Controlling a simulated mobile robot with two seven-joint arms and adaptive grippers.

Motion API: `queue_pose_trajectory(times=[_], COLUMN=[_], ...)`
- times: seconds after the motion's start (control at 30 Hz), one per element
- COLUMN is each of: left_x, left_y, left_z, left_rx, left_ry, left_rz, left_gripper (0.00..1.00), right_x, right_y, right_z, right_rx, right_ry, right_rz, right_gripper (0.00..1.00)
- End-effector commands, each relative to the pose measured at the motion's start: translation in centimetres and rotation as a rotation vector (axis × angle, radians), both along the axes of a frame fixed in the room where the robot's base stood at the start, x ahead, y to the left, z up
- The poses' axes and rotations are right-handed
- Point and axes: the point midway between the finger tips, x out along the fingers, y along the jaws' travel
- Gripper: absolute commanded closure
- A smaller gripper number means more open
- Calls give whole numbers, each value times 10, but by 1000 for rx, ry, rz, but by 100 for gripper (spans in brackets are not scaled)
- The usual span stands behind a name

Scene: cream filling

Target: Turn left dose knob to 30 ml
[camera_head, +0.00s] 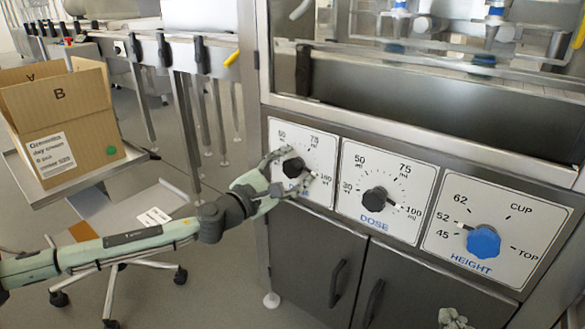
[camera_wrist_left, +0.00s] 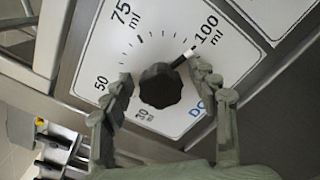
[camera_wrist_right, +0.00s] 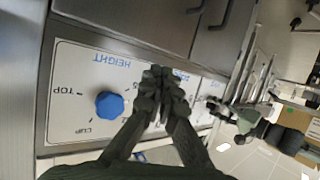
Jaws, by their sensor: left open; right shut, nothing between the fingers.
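The left dose knob (camera_head: 293,167) is a black knob on a white dial plate at the panel's left. In the left wrist view the knob (camera_wrist_left: 160,86) has a white-tipped pointer turned to the 100 ml mark; the 30 ml mark (camera_wrist_left: 146,114) shows below it. My left gripper (camera_head: 290,171) is open, its fingers on either side of the knob; I cannot tell whether they touch it. My right gripper (camera_wrist_right: 162,76) is shut and empty in front of the panel; only its tip shows at the bottom of the head view (camera_head: 456,320).
A second dose knob (camera_head: 374,199) sits to the right, its pointer towards 100 ml. The blue height knob (camera_head: 483,241) is further right, pointer near 52. Cabinet doors with dark handles (camera_head: 338,283) lie below. A cardboard box (camera_head: 62,120) stands on a shelf at left.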

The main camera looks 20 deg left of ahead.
Motion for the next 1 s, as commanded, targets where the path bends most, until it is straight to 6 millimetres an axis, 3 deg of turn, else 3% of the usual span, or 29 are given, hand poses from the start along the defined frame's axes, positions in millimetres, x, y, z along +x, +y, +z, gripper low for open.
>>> queue_pose_trajectory(times=[0.07,0.43,0.77,1.0], left_x=[0,0,0,0], left_y=[0,0,0,1], left_z=[0,0,0,1], left_rx=[0,0,-47,-190], left_ry=[0,0,18,71], left_rz=[0,0,0,1], left_gripper=[45,91,91,91], right_x=[0,0,-2,-13], right_y=[0,0,-2,-23], right_z=[0,0,-4,-28], right_rx=[0,0,-9,-64], right_ry=[0,0,27,153], right_rz=[0,0,-4,-39], right_gripper=[100,100,100,100])
